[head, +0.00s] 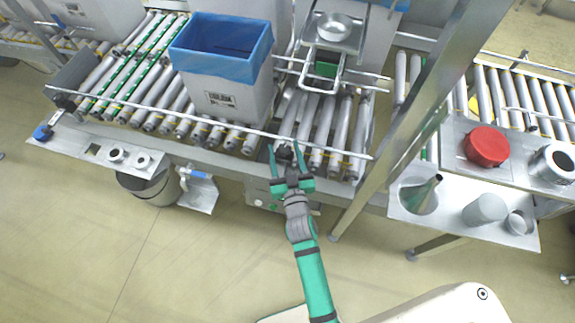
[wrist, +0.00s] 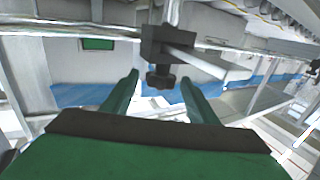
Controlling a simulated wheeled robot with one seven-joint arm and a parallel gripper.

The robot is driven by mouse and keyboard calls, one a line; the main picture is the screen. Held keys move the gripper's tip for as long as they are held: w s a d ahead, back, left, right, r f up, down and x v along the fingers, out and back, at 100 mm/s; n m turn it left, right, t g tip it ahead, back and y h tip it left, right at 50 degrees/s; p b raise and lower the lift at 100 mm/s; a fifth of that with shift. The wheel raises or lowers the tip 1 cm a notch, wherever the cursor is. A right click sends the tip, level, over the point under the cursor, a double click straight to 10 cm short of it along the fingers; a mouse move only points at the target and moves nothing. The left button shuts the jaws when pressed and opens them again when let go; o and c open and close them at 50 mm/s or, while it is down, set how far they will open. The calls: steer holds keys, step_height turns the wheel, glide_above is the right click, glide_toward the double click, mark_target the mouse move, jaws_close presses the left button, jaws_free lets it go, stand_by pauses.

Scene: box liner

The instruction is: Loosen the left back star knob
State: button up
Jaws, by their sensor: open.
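A black star knob (wrist: 161,77) hangs under a black clamp block (wrist: 166,42) on a metal rod, in the upper middle of the wrist view. In the head view, the dark clamp and knob (head: 284,153) show small at the conveyor's front edge, partly hidden by my gripper. My green gripper (head: 284,158) is open, one finger on each side of the knob. In the wrist view, the fingers of my gripper (wrist: 159,86) stand apart with the knob between their tips. I cannot tell whether either finger touches it.
A grey box with a blue liner (head: 217,60) stands on the roller conveyor (head: 150,112), behind a guide rail (head: 200,124). A slanted metal post (head: 400,130) rises right of my gripper. A side table (head: 455,222) carries a funnel and cups.

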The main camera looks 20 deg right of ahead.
mark_target(285, 155)
steer(key=shift+s+a, duration=0.2)
steer(key=shift+s, duration=1.2)
steer(key=shift+s+a, duration=0.2)
steer(key=shift+s, duration=1.2)
steer(key=shift+s+a, duration=0.1)
steer(key=shift+s, duration=0.1)
steer(key=s+a+r+y, duration=0.1)
steer(key=s+a, duration=0.3)
steer(key=s, duration=0.5)
steer(key=s+a+r+n+g, duration=0.1)
steer(key=s+a+r, duration=0.1)
steer(key=s+a, duration=0.3)
steer(key=s+a+r+g+y, duration=0.1)
steer(key=s+a, duration=0.3)
steer(key=s, duration=0.9)
steer(key=shift+s+a+r+n+y, duration=0.2)
steer(key=shift+s+a+n+y, duration=0.1)
steer(key=shift+s+a, duration=0.1)
